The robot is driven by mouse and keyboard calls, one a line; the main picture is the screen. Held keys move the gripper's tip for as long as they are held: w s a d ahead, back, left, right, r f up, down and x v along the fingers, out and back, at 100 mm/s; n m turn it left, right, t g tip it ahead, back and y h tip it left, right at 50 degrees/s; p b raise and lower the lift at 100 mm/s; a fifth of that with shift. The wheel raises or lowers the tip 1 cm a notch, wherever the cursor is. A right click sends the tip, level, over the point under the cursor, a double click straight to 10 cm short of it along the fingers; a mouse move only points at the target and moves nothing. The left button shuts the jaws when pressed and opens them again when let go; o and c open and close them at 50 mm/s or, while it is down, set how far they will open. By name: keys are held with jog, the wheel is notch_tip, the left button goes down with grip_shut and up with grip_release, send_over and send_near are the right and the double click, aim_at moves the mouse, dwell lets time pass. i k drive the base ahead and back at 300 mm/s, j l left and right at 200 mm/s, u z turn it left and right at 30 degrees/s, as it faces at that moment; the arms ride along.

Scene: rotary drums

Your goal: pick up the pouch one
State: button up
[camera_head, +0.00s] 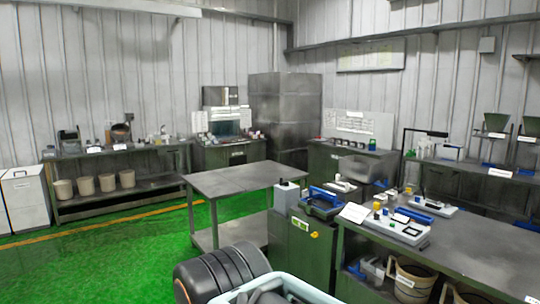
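I cannot make out a pouch for certain in this view. A pale blue-green tub (322,291) at the bottom edge holds dark grey items whose shape I cannot tell. Small items too small to name stand on the right workbench (470,262) and on the benches along the back wall. My gripper is not in view.
Black ridged cylinders (222,268) lie beside the tub. A bare steel table (235,180) stands mid-room, next to a green cabinet (300,250). Buckets (411,279) sit below the right workbench. Several beige buckets (106,182) line the left shelf. Green floor (100,265) at left is clear.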

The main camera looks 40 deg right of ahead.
aim_at(421, 150)
jog(key=z, duration=2.75)
jog(key=i+l+z, duration=0.45)
jog(key=l, duration=0.15)
jog(key=i+l+z, duration=0.9)
jog(key=i+z, duration=0.6)
jog(key=i, duration=1.1)
jog(key=i+u, duration=0.35)
jog(key=i, duration=0.15)
jog(key=i+l+u, duration=0.1)
jog(key=i+u, duration=0.2)
jog(key=i, duration=0.2)
